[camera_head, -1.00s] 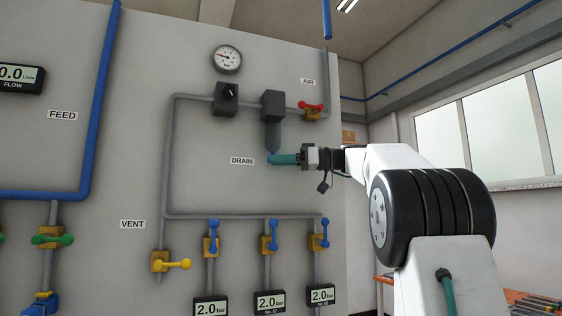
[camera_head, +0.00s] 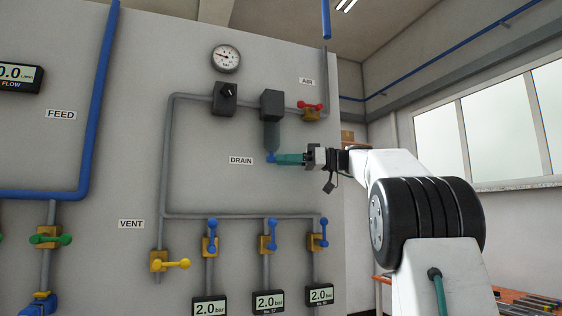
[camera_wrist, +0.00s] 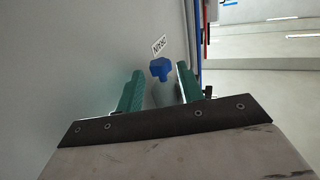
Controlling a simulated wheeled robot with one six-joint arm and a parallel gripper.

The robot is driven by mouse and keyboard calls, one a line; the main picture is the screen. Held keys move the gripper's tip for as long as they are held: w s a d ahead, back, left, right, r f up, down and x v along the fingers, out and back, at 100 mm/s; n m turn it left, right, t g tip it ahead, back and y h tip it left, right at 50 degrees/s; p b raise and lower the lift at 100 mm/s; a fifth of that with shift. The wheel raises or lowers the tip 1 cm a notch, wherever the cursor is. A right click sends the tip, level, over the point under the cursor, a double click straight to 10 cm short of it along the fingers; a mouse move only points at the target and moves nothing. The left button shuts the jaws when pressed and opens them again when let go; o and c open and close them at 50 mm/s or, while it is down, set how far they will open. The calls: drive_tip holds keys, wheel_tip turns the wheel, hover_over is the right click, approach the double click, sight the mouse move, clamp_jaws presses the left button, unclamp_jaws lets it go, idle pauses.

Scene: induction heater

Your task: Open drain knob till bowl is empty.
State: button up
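The blue drain knob (camera_head: 270,158) sits at the bottom of the grey translucent bowl (camera_head: 271,137), right of the DRAIN label (camera_head: 241,160). My gripper (camera_head: 277,159) reaches it from the right, its teal fingers level with the knob. In the wrist view the blue knob (camera_wrist: 161,68) lies between the tips of the two teal fingers (camera_wrist: 160,72), with a visible gap on each side. The fingers are open and hold nothing.
Above the bowl is a dark block (camera_head: 271,104), with a black regulator knob (camera_head: 225,97) to its left. A red-handled air valve (camera_head: 312,109) is up and right. Blue-handled valves (camera_head: 269,235) stand below. A gauge (camera_head: 225,58) hangs above.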

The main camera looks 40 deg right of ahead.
drive_tip(key=v, duration=0.6)
